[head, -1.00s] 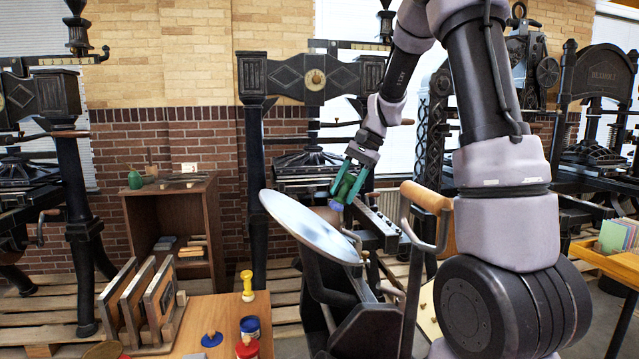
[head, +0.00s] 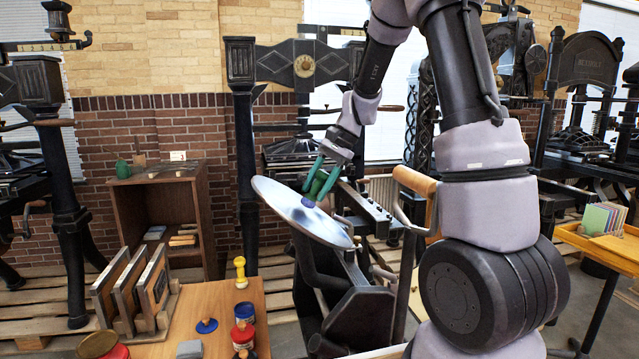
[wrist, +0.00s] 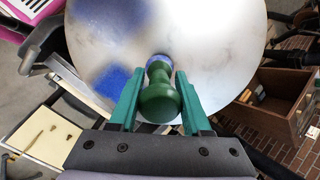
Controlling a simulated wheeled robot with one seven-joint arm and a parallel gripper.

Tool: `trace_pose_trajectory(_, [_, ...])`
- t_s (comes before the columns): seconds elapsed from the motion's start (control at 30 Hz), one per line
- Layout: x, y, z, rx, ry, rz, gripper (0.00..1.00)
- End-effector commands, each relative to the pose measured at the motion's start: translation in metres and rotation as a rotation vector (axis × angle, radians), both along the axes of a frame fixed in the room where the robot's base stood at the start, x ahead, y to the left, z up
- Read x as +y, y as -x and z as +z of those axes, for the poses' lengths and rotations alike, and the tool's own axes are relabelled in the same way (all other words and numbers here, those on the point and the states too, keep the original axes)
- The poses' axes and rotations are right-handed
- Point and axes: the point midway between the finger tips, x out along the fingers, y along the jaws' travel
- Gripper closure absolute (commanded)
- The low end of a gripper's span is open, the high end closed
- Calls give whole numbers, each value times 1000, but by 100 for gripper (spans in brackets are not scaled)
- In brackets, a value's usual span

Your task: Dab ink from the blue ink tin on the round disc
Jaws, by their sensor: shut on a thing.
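My gripper (head: 322,176) has teal fingers and is shut on the green handle (wrist: 159,98) of a dabber. The dabber's blue pad (head: 308,203) is at the face of the round disc (head: 330,230), right of the disc's upper left part; it seems to touch. In the wrist view the pad is mostly hidden behind the handle. The disc is silvery and tilted, and blue patches (wrist: 120,84) show on it in that view. The blue ink tin (head: 244,312) stands open on the wooden table at lower left.
A red tin (head: 243,337), a yellow-handled dabber (head: 240,270) and a small blue item (head: 206,326) are on the table (head: 222,296). Upright boards in a rack (head: 130,290) stand to its left. The black press frame (head: 345,300) lies under the disc. A wooden cabinet (head: 118,215) is behind.

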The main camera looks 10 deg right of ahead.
Motion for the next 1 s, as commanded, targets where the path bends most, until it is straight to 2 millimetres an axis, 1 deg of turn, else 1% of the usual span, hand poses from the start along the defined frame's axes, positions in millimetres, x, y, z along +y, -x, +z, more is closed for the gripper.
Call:
trace_pose_trajectory(0.5, [0, 0, 0, -1, -1, 0, 100])
trace_pose_trajectory(1.0, [4, 0, -5, -1, -1, 0, 100])
